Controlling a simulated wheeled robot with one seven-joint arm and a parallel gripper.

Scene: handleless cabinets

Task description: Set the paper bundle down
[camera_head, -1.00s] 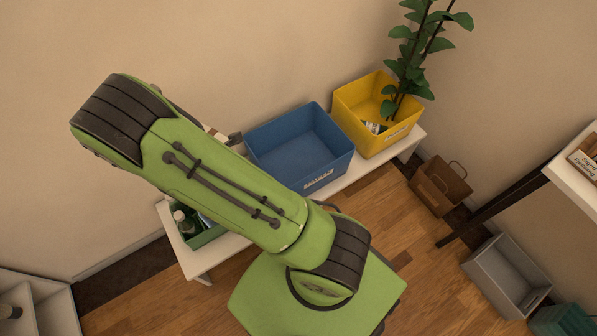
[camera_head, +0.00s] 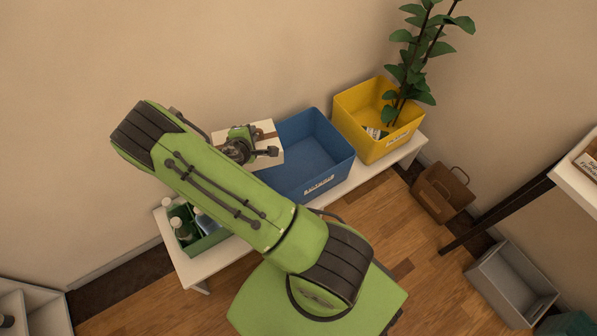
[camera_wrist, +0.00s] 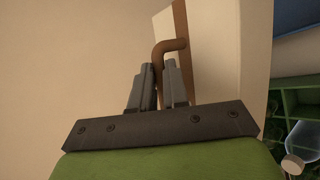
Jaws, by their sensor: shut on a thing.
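The paper bundle (camera_head: 272,138) is a pale block with a brown band, held up over the bench beside the blue bin (camera_head: 325,181), and appears to overlap its left edge in the head view. In the wrist view the bundle (camera_wrist: 217,45) stands close in front of my gripper, with a curved brown handle (camera_wrist: 171,46). My gripper (camera_wrist: 160,82) is shut on this handle. In the head view my gripper (camera_head: 268,152) covers part of the bundle. The blue bin's visible inside looks empty.
A yellow bin (camera_head: 390,148) with papers stands right of the blue one, by a plant. A green crate (camera_head: 207,243) with bottles is on the left of the white bench (camera_head: 186,266). A brown bag (camera_head: 441,194) and grey bin (camera_head: 512,285) are on the floor.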

